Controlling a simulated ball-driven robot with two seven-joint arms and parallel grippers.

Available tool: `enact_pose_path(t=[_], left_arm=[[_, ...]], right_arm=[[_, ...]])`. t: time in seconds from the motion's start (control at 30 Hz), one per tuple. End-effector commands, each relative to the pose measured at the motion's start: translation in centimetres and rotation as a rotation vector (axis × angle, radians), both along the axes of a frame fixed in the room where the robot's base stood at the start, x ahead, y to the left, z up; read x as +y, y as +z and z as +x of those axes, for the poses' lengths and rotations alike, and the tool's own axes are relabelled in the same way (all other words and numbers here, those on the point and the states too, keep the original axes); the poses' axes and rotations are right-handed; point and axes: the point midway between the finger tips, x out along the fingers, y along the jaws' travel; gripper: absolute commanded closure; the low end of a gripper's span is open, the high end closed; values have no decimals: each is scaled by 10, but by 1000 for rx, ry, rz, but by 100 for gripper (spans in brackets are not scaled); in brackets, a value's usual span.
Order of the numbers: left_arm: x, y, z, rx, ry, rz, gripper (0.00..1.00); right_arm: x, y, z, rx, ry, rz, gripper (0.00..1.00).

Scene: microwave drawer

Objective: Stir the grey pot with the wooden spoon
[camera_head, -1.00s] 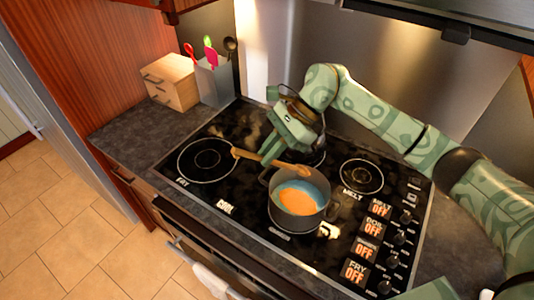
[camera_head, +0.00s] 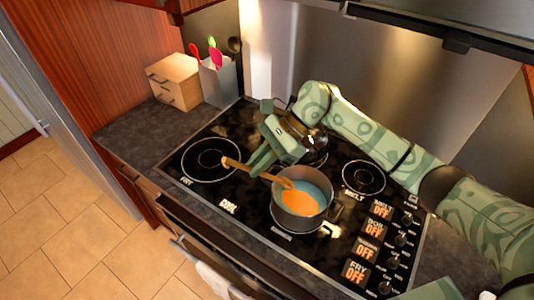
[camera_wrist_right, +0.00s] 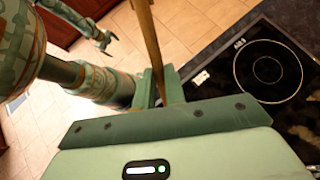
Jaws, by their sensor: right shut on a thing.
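The grey pot (camera_head: 302,222) stands on the black cooktop with orange contents (camera_head: 298,203) inside. My right gripper (camera_head: 260,164) is shut on the handle of the wooden spoon (camera_head: 236,165), to the left of and behind the pot. The spoon slants down to the right, and its head is at the pot's back-left rim, over or in the opening; I cannot tell if it touches the contents. In the right wrist view, the spoon handle (camera_wrist_right: 150,42) runs up between the fingers (camera_wrist_right: 158,90). My left gripper (camera_wrist_right: 104,38) shows small at upper left there.
The cooktop has burner rings left (camera_head: 210,158) and right (camera_head: 363,177) of the pot. Control knobs (camera_head: 400,240) line its right side. A wooden box (camera_head: 174,82) and a utensil holder (camera_head: 218,84) stand at the back left. The range hood (camera_head: 440,22) hangs above.

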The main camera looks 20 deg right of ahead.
Motion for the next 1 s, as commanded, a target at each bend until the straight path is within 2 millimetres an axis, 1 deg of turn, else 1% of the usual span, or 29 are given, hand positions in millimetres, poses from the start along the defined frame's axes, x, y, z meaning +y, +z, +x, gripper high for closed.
enact_pose_path(t=[0.1,0.57,0.6,0.7,1.0], left_arm=[[0,5,0,-1,0,1,2],[1,13,1,-2,0,2,2],[1,5,1,-1,0,1,2],[1,-7,0,-1,0,2,2],[1,-37,-1,4,0,1,2]], right_arm=[[12,-3,-3,1,1,2,100],[57,-23,-12,2,0,2,100],[52,-30,-10,0,-3,-1,100],[45,-41,-9,0,-3,-2,100],[23,-66,-5,-1,-1,-3,100]])
